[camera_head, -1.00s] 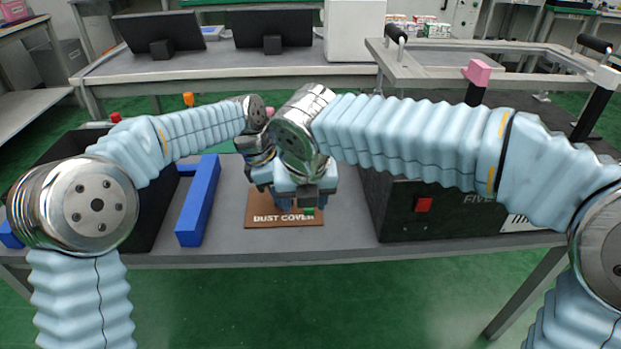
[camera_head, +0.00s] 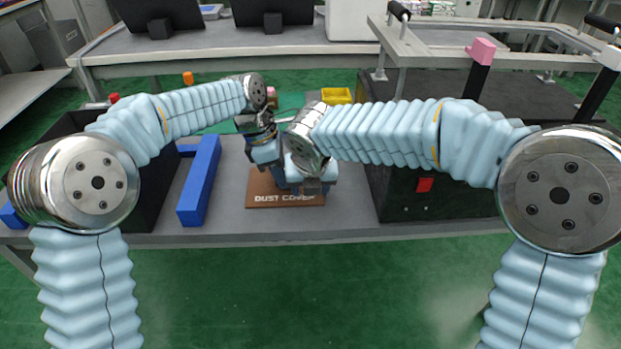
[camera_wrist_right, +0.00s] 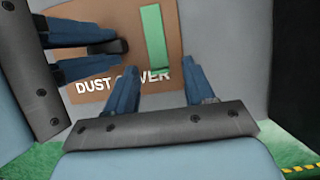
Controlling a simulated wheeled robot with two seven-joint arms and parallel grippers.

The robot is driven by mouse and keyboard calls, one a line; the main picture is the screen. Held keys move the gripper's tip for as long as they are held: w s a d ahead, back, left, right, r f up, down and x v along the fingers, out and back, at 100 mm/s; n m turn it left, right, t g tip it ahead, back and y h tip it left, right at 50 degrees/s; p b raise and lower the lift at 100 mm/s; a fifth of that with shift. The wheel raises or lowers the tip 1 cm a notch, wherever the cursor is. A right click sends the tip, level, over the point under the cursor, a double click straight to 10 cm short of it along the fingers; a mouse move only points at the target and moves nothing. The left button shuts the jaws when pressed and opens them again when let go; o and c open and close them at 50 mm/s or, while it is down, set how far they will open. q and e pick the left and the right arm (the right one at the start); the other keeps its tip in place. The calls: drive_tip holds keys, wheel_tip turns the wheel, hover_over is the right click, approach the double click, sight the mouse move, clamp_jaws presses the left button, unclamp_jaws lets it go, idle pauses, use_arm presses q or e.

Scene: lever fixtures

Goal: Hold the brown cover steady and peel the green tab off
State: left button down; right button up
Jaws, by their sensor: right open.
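The brown cover (camera_head: 258,189), lettered "DUST COVER", lies flat on the grey table. It also shows in the right wrist view (camera_wrist_right: 103,15), where the green tab (camera_wrist_right: 153,40) is a narrow upright strip on it. The tab is hidden in the head view. My right gripper (camera_wrist_right: 160,75) is open and empty; its fingertips are apart on either side of the tab's lower end. My left gripper (camera_wrist_right: 118,47) comes in from the left, and its fingers close on a small dark knob (camera_wrist_right: 105,47) over the cover. The knob is partly hidden.
A blue bar frame (camera_head: 200,180) stands left of the cover. A black box with a red switch (camera_head: 425,185) stands close on the right. A yellow bin (camera_head: 337,96) is behind my right arm. Bare table (camera_head: 345,205) lies between cover and box.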

clamp_jaws()
idle(0.6)
